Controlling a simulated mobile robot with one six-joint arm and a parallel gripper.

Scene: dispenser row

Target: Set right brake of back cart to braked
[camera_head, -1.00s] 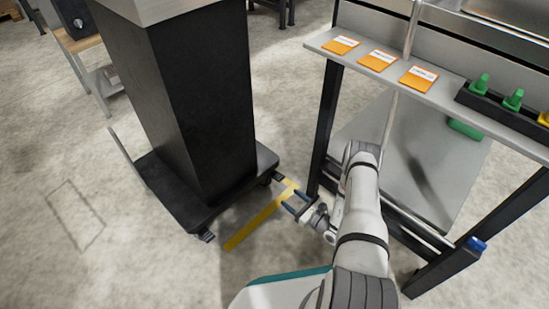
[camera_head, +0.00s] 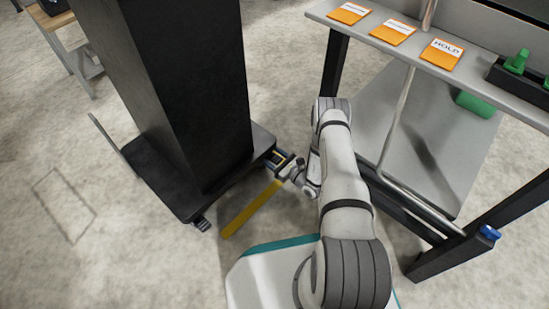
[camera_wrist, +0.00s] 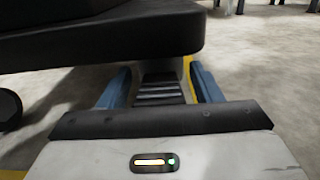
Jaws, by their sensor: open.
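The black cart (camera_head: 150,165) stands at the left in the head view, with a tall dark column on a low flat base. In the wrist view its base edge (camera_wrist: 110,42) hangs just above and ahead of my fingers. My gripper (camera_head: 277,157) is at the base's right corner. In the wrist view my gripper (camera_wrist: 160,85) is open, with a blue finger on each side of a ribbed dark brake pedal (camera_wrist: 160,90). Whether the fingers touch it, I cannot tell. Another pedal (camera_head: 201,224) sticks out at the base's front corner.
A workbench (camera_head: 480,90) with orange cards and a lower shelf stands right of my arm. A yellow floor stripe (camera_head: 250,210) runs beside the cart. A dark caster wheel (camera_wrist: 8,108) shows at left in the wrist view. The floor at lower left is clear.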

